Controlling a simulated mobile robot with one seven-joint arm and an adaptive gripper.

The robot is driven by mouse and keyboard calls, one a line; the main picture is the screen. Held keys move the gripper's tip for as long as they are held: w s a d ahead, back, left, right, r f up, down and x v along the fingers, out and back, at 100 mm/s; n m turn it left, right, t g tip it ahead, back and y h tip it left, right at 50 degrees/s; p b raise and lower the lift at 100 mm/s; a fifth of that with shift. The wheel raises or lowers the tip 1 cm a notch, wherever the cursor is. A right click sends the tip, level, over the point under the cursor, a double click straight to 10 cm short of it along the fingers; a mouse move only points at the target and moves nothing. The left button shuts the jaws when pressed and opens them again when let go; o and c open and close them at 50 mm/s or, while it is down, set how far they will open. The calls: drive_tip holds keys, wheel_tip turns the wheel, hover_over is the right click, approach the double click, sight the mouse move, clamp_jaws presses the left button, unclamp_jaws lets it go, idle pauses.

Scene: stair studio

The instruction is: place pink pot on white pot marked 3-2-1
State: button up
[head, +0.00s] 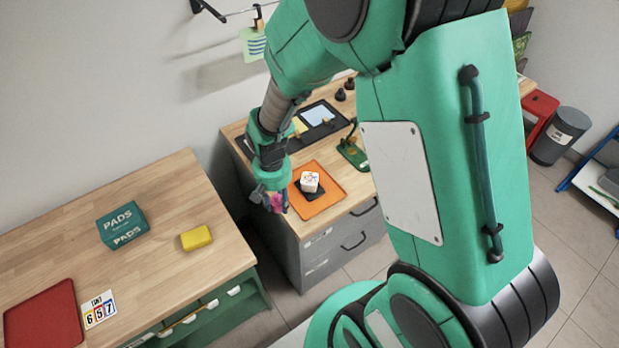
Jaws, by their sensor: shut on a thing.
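My gripper (270,189) is shut on a small pink pot (277,203), mostly hidden by the fingers. It holds the pot by the front left edge of the wooden-topped drawer cabinet, left of the orange tray. A small white block-like thing (310,182), perhaps the white pot, stands on a dark square on the orange tray (326,207). It has faint reddish marks on top, too small to read. The pink pot is apart from it, to its left and lower in the picture.
The cabinet top (350,190) also holds a dark tray (322,120) and a green stand (353,153). A wooden table (170,190) at left bears a green PADS box (123,225), a yellow block (196,238), a number card (99,309) and a red tray (42,318). A gap separates both tops.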

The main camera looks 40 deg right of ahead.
drive_tip(key=s+d+r+m, duration=0.1)
drive_tip(key=s+d+m, duration=0.2)
drive_tip(key=s+d, duration=0.6)
drive_tip(key=shift+d+r+p, duration=0.3)
drive_tip(key=shift+d+p, duration=0.15)
drive_tip(key=shift+d, duration=0.45)
drive_tip(key=shift+w, duration=0.1)
drive_tip(key=b, duration=0.1)
hover_over(310, 179)
drive_tip(key=shift+w+f, duration=0.15)
drive_tip(key=shift+f, duration=0.6)
drive_tip(key=shift+f, duration=0.15)
drive_tip(key=shift+f+b, duration=0.4)
drive_tip(key=shift+f, duration=1.25)
drive_tip(key=shift+f, duration=0.15)
drive_tip(key=o, duration=1.3)
drive_tip(key=shift+c, duration=0.2)
